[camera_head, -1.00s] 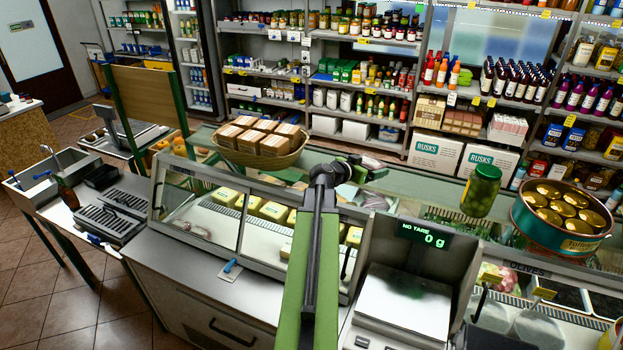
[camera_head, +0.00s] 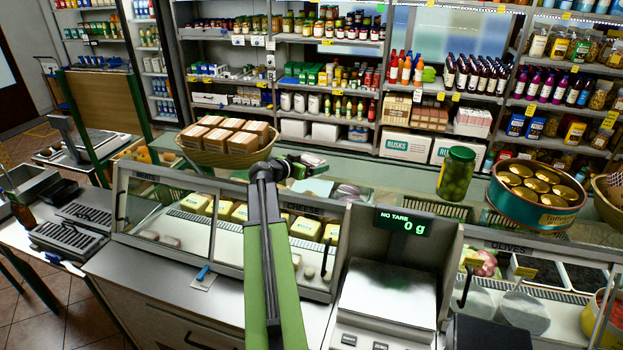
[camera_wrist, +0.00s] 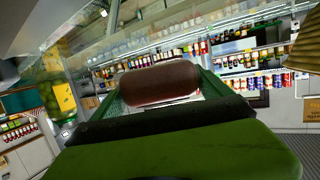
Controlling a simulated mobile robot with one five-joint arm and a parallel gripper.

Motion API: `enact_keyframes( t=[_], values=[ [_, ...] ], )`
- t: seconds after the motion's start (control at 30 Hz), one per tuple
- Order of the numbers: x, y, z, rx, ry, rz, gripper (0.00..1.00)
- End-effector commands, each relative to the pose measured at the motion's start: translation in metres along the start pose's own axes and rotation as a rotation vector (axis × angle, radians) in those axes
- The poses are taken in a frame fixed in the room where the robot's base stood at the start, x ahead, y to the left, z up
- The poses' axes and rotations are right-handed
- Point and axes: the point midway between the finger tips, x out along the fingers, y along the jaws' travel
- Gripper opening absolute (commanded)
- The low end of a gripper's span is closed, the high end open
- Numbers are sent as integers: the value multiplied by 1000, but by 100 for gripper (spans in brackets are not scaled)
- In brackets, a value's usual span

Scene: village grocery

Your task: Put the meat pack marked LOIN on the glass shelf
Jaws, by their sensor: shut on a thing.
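My gripper (camera_head: 303,166) is shut on a meat pack, out over the glass counter top behind the display case. In the wrist view the pack (camera_wrist: 160,83) is a rounded, reddish-brown piece with a pale tray edge below it. No LOIN marking can be read on it. In the head view only a small pinkish part of it shows at the gripper. The glass shelf (camera_head: 400,186) runs along the top of the counter, beneath and beyond my gripper. I cannot tell how high the pack is above the glass.
On the glass, a wicker basket of brown packs (camera_head: 228,154) stands left of my gripper. A green jar (camera_head: 456,174) and a tin of gold-lidded cans (camera_head: 534,211) stand right. A scale (camera_head: 390,290) reading 0 g is in front. Glass between gripper and jar looks clear.

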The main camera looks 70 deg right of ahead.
Motion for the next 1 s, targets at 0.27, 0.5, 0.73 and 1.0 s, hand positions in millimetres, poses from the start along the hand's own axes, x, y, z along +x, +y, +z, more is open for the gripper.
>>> enact_keyframes(
  t=[0.27, 0.5, 0.73, 1.0],
  values=[
    [3, -3, 15, -1, 1, 0, 28],
    [12, -3, 43, -1, 1, -1, 28],
    [11, -4, 40, -1, 0, -1, 28],
    [11, -4, 42, -1, 0, -2, 100]
  ],
)
